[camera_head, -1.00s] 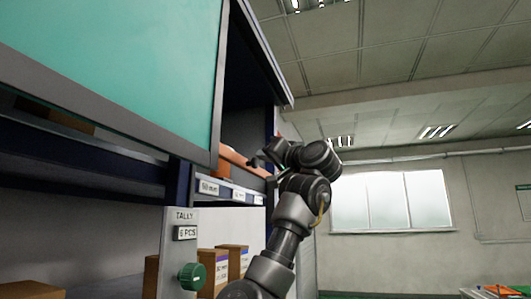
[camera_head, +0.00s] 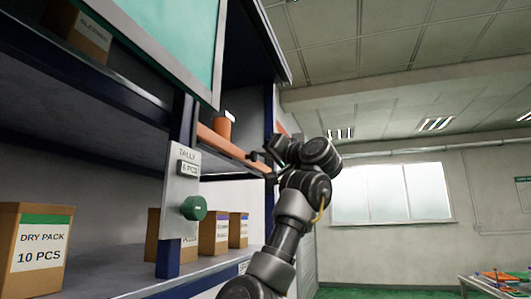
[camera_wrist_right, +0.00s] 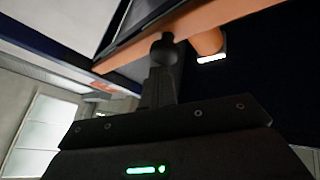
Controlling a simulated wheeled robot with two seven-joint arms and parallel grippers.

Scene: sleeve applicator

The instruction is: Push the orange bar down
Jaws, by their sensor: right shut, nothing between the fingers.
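The orange bar (camera_head: 236,152) runs along the front of the shelf unit, sloping down to the right in the head view. An orange cylinder (camera_head: 223,124) stands up near its left end. My right gripper (camera_head: 261,162) is shut and empty at the bar's right part. In the right wrist view the dark fingertips (camera_wrist_right: 163,48) overlap the orange bar (camera_wrist_right: 125,56); whether they touch it I cannot tell. The orange cylinder (camera_wrist_right: 207,41) shows there beside the fingers, with a bright white end. My left gripper is not in view.
A teal panel (camera_head: 175,25) hangs above and left of the bar. A grey tally plate (camera_head: 182,215) with a green knob (camera_head: 194,208) is below left. Cardboard boxes, including a dry pack box (camera_head: 38,250), stand on the lower shelf. The room right of my arm looks open.

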